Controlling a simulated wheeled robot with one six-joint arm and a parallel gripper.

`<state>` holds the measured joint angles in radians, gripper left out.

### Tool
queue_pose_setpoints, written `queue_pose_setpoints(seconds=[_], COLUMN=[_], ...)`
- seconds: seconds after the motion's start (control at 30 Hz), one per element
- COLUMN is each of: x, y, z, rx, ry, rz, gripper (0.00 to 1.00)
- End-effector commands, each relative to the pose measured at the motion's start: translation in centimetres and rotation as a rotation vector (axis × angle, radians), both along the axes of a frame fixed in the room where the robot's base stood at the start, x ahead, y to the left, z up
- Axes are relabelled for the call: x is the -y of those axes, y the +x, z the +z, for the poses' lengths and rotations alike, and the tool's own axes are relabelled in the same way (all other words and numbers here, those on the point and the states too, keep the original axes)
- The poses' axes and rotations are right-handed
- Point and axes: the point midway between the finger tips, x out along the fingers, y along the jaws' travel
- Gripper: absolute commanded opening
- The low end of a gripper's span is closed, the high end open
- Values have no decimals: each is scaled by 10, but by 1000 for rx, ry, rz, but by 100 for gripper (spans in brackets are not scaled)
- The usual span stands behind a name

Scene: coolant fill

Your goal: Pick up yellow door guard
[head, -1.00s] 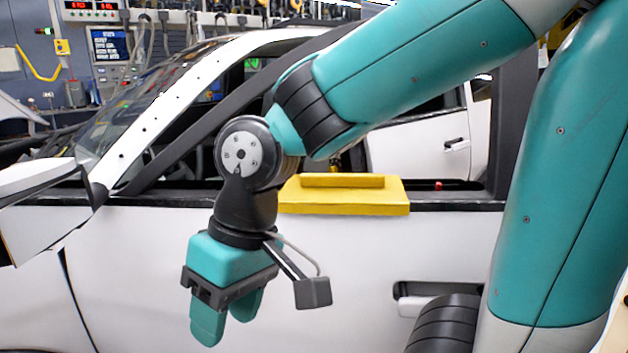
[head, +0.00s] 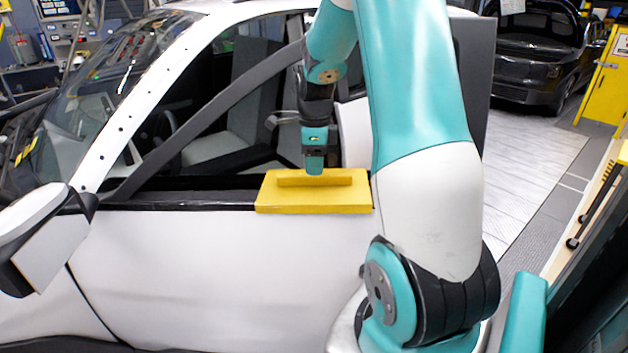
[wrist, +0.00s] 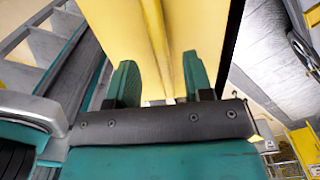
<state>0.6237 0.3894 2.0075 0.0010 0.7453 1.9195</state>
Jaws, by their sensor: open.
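The yellow door guard (head: 315,197) sits on the window sill of the white car door, with a raised ridge along its top. My gripper (head: 314,165) points down just above the guard, its fingertips close to the ridge. In the wrist view, the two teal fingers of my gripper (wrist: 160,85) are apart, with the guard's yellow surface (wrist: 100,25) and its ridge (wrist: 158,45) between and beyond them. I cannot tell whether the fingers touch the ridge.
The white car door (head: 210,270) stands below the guard. Light floor (head: 530,165) lies open to the right, with a dark car (head: 545,50) behind.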

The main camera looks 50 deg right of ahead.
Motion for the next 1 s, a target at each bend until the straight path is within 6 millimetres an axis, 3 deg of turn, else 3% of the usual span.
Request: queue_pose_setpoints(seconds=[0.3, 0.53, 0.57, 0.77, 1.0], x=[-1, 0, 0, 0, 0], y=[1, 1, 1, 1, 1], z=[-39, -42, -42, -42, -42], rx=[-1, 1, 1, 1, 1], ry=[2, 0, 0, 0, 0], rz=[4, 4, 4, 4, 4], gripper=[47, 47, 44, 0, 0])
